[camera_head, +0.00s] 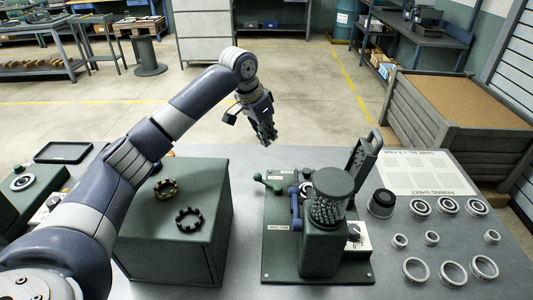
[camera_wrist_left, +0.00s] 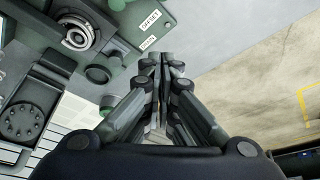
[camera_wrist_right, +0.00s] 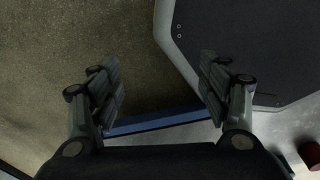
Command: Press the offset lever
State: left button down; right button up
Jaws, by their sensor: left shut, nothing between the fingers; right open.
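The ring grinder (camera_head: 325,225) stands on a green base plate on the table. At its left are a lever with a green handle (camera_head: 268,183) and a blue lever (camera_head: 295,205). I cannot tell for certain which is the offset lever. The left wrist view shows an OFFSET label (camera_wrist_left: 150,20) and another small label (camera_wrist_left: 148,42) on the plate. My left gripper (camera_head: 267,136) is shut and empty, above and beyond the green handle in the picture, apart from it; its fingers show in the left wrist view (camera_wrist_left: 166,66). My right gripper (camera_wrist_right: 160,90) is open and empty.
Several metal rings (camera_head: 452,272) and a pairing sheet (camera_head: 420,173) lie at the right. A large crate (camera_head: 435,130) stands behind the table.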

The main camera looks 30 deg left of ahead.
aim_at(268, 183)
pick_arm(q)
jog(key=p+x, duration=0.2)
jog(key=x, duration=0.8)
jog(key=shift+s+d, duration=0.1)
jog(key=shift+d, duration=0.05)
jog(key=s, duration=0.1)
jog(key=s+a+p, duration=0.1)
jog(key=shift+s+a+f, duration=0.1)
jog(key=shift+s+a, duration=0.1)
jog(key=shift+s, duration=0.2)
jog(key=shift+s+a, duration=0.15)
jog(key=shift+s, duration=0.35)
jog(key=shift+f, duration=0.15)
pick_arm(e)
jog(key=r, duration=0.1)
jog(key=s+r, duration=0.1)
jog(key=r, duration=0.1)
jog(key=shift+s+d+r, duration=0.1)
jog(key=shift+r, duration=0.05)
jog(key=shift+d, duration=0.2)
pick_arm(q)
jog(key=shift+p, duration=0.35)
pick_arm(e)
jog(key=shift+r, duration=0.15)
